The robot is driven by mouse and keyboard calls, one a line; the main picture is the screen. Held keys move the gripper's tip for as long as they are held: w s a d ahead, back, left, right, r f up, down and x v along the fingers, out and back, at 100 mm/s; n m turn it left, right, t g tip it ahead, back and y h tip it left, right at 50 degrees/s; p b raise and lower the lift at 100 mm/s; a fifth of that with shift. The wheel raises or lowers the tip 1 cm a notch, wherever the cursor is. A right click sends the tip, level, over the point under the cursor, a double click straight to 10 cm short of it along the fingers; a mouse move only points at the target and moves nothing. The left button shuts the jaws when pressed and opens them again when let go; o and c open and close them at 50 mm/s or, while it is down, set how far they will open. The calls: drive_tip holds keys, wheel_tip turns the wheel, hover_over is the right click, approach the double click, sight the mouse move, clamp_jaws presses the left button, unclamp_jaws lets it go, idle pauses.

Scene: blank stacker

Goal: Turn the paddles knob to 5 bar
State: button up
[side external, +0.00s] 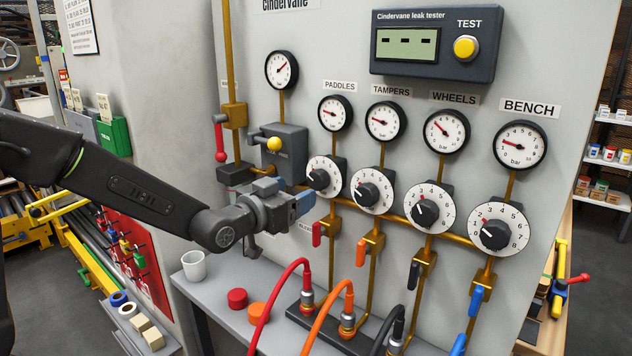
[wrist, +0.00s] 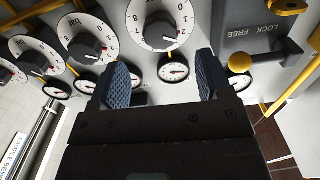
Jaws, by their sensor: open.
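The paddles knob (side external: 318,179) is a black knob on a white numbered dial (side external: 331,166), below the small round paddles gauge (side external: 335,113) and its PADDLES label (side external: 340,86). The gauge needle points left, at the low end. The knob's exact setting is too small to read. My gripper (side external: 300,203) is left of this dial in the side view, apart from the knob. In the wrist view the open blue fingers (wrist: 163,72) have nothing between them. The nearest dial (wrist: 160,20) and its black knob (wrist: 160,34) lie just beyond the fingertips.
A grey block with a yellow ball (side external: 274,144) sits close above my gripper; it reads LOCK FREE (wrist: 252,30) in the wrist view. The tampers (side external: 367,195), wheels (side external: 427,213) and bench (side external: 495,235) knobs stand to the right. Red lever (side external: 317,233) hangs below.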

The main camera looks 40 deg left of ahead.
sight(315, 182)
drive_tip(key=w, duration=0.7)
drive_tip(key=shift+w, duration=0.35)
drive_tip(key=c, duration=0.9)
